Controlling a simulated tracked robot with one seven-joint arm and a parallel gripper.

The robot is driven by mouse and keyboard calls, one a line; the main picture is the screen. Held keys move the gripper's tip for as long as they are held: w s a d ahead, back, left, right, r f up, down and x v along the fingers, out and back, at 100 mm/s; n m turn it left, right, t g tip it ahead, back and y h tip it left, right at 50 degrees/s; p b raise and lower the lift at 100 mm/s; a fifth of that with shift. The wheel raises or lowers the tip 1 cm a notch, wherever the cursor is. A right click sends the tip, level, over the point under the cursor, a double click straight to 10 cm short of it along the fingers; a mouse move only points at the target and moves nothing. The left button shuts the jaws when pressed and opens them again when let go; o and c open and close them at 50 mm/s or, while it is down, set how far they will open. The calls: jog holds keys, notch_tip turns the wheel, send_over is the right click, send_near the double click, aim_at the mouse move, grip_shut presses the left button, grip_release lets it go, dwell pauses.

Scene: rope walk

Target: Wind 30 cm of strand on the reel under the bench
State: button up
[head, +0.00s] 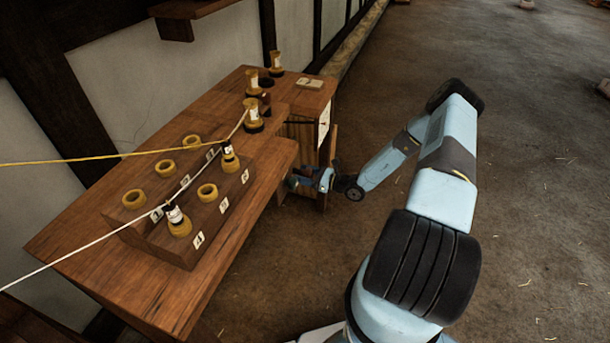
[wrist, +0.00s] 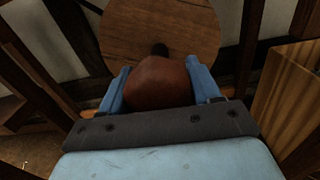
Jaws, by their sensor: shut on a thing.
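My gripper (wrist: 160,78) is shut on a reddish-brown knob (wrist: 157,82), one blue finger on each side of it. Behind the knob stands the reel's round wooden flange (wrist: 185,28), with a short dark stem in front of it. In the head view my gripper (head: 300,182) reaches in under the right edge of the bench (head: 85,240), and the reel is hidden there. A pale strand (head: 85,246) and a yellow strand (head: 70,160) run in from the left to the stepped rack on the bench. I cannot see strand on the reel.
The stepped wooden rack (head: 150,232) holds several yellow rings and numbered tags. Several yellow-based spools stand towards the bench's far end, near a small pale block (head: 310,83). A wooden post or panel (wrist: 285,95) stands close on the right in the wrist view. The floor (head: 530,180) at right is open.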

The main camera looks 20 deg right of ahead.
jog(key=shift+m, duration=0.8)
jog(key=o, duration=1)
jog(key=v, duration=1.3)
jog(key=shift+s+d, duration=0.25)
jog(key=shift+d, duration=0.1)
